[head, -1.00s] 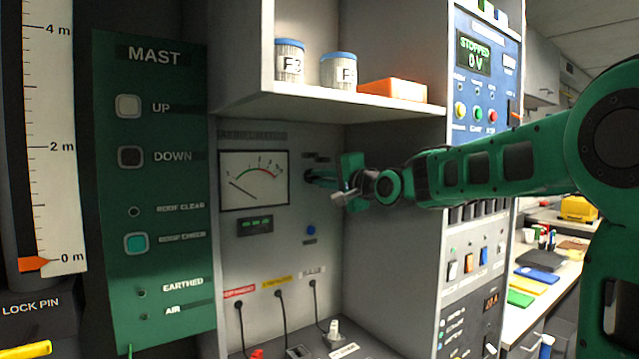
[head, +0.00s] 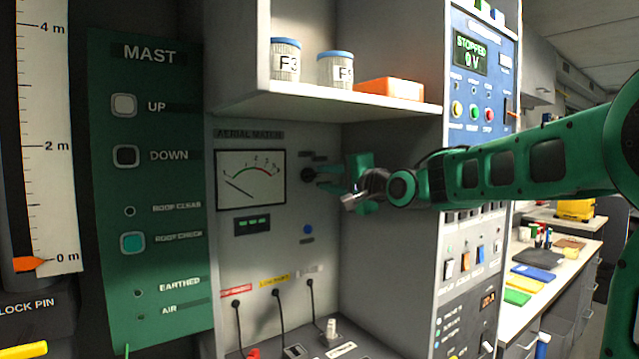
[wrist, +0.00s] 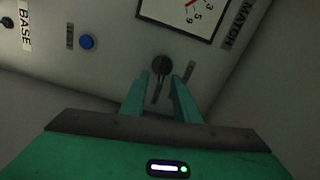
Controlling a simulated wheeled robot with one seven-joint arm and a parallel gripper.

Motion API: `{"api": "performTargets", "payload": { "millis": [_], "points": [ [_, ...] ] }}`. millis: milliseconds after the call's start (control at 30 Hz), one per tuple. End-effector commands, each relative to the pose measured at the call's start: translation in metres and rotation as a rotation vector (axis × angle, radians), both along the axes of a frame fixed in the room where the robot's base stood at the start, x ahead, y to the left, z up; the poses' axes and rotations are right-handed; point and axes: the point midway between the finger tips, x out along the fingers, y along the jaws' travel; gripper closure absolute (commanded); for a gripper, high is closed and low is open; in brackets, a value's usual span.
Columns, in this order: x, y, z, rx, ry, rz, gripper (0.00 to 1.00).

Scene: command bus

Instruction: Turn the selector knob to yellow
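The selector knob (head: 309,175) is a small dark round knob on the grey panel, right of the meter. Which way it points is too small to tell. My gripper (head: 322,176) reaches in from the right, with its green fingers close to the knob. In the wrist view the fingers (wrist: 161,78) are parted and the black knob (wrist: 162,66) shows between and just beyond their tips. I see a gap on both sides; contact is not visible. A yellow label (head: 275,282) sits low on the panel, between a red and a pale one, each above a cable.
The aerial meter (head: 251,179) is left of the knob and a blue button (head: 308,229) below it. A shelf (head: 345,101) with two jars and an orange box overhangs the gripper. A side wall (head: 395,240) closes the recess on the right.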

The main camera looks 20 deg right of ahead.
Motion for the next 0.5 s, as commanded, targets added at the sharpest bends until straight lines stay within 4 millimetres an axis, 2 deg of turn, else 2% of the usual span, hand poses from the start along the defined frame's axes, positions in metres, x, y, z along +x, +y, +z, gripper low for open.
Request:
{"api": "performTargets", "payload": {
  "millis": [200,333,500],
  "points": [
    [-0.039,-0.015,0.001,0.001,-0.002,-0.005,0.72],
    [-0.056,-0.020,0.000,-0.001,0.000,-0.004,0.72],
    [-0.066,-0.024,-0.001,0.000,0.001,-0.003,0.72]
  ]
}}
